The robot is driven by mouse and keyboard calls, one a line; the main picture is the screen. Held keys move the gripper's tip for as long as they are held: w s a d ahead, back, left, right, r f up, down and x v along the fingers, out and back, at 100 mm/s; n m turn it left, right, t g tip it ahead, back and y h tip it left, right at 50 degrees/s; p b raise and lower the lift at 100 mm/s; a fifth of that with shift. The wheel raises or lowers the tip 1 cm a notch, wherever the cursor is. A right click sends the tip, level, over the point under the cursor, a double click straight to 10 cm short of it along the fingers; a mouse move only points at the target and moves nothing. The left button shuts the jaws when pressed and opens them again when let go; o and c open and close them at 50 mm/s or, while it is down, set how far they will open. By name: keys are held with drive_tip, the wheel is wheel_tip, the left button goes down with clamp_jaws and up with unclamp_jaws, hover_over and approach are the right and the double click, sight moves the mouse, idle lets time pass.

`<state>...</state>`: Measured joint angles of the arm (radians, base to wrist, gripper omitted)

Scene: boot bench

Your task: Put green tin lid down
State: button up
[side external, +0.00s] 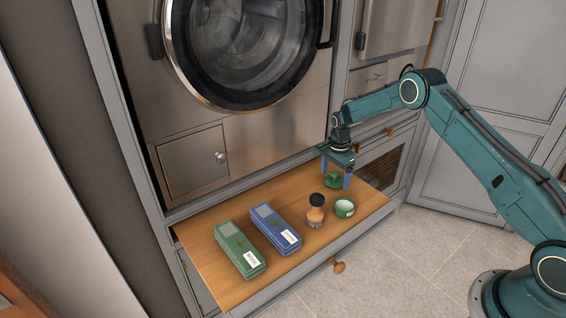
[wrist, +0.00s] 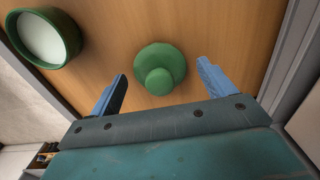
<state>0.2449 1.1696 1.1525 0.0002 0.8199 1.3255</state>
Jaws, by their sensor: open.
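The green tin lid (wrist: 160,66) is a round disc with a knob on top. It lies on the wooden board, knob up, and also shows in the side external view (side external: 333,181) below my gripper. My gripper (wrist: 162,84) is open, with one blue finger on each side of the lid and a gap to each. It also shows at the board's right part in the side external view (side external: 337,177). The green tin (side external: 344,208), open and pale inside, stands beside the lid; the wrist view shows it at the upper left (wrist: 44,38).
The steel front with a round door (side external: 250,50) rises behind. The board's front left corner is clear.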

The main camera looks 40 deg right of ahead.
drive_tip(key=shift+r, duration=0.15)
wheel_tip(320, 180, up, 12)
idle(0.7)
idle(0.5)
wheel_tip(320, 180, up, 13)
drive_tip(key=n+t, duration=0.1)
drive_tip(key=n, duration=0.3)
hover_over(335, 173)
drive_tip(key=s+a, duration=0.4)
drive_tip(key=s, duration=0.1)
drive_tip(key=s+a+r+n+t, duration=0.2)
drive_tip(key=s+a+r+n, duration=0.25)
drive_tip(key=s+r, duration=0.55)
drive_tip(key=s+a+n+t, duration=0.1)
drive_tip(key=s+a+n, duration=0.1)
drive_tip(key=s, duration=0.6)
drive_tip(key=s+a+n, duration=0.2)
drive_tip(key=s+n, duration=0.2)
drive_tip(key=s, duration=0.4)
drive_tip(key=s+a+n+t, duration=0.1)
drive_tip(key=s+n, duration=0.2)
drive_tip(key=s, duration=0.6)
drive_tip(key=shift+a+r+t, duration=0.3)
drive_tip(key=shift+a+r, duration=0.1)
